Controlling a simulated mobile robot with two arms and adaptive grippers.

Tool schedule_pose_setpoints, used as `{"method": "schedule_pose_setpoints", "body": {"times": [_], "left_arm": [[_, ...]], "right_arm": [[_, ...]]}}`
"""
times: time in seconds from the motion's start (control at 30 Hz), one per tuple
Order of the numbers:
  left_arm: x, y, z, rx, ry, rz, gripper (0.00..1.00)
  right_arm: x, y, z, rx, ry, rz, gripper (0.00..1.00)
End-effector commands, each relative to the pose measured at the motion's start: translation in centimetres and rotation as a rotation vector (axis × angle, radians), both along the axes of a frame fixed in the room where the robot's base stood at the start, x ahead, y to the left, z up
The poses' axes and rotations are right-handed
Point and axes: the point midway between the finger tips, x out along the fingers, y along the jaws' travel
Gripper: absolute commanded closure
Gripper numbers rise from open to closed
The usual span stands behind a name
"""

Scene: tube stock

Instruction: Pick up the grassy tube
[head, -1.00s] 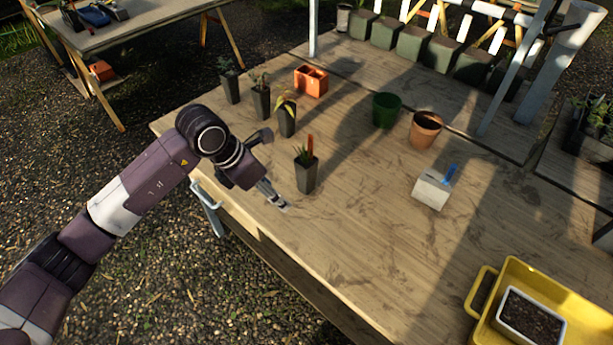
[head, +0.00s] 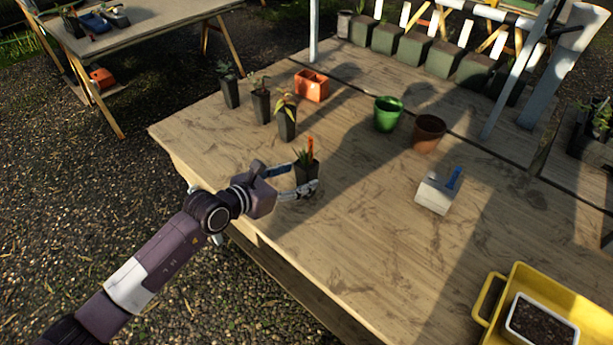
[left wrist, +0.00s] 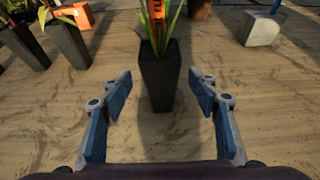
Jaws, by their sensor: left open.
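The grassy tube (head: 308,173) is a tall dark square pot with narrow green leaves and an orange label. It stands upright on the wooden table near its left edge. My left gripper (head: 302,178) is open at the tube, one finger on each side. In the left wrist view the tube (left wrist: 160,82) stands centred between the spread fingers, with visible gaps left and right. In the head view the fingers hide part of the tube's lower body. My right gripper is not in view.
Several similar dark tubes with other plants, one of them reddish-leaved (head: 287,122), stand behind. A yellow tray (head: 484,300) is at lower right.

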Motion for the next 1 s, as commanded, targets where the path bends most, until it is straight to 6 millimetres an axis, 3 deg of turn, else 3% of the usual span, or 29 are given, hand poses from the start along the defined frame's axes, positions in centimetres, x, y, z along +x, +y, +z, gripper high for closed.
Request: {"method": "schedule_pose_setpoints", "body": {"times": [0.27, 0.6, 1.0], "left_arm": [[2.4, -2.3, -1.0, 0.0, 0.001, -0.001, 0.45], [2.7, -2.6, -1.3, 0.0, 0.001, -0.001, 0.46], [2.7, -2.6, -1.3, 0.0, 0.001, -0.001, 0.9]], "right_arm": [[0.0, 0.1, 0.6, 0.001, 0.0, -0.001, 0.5], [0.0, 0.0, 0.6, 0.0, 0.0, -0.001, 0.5], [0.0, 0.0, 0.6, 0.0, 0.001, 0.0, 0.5]]}}
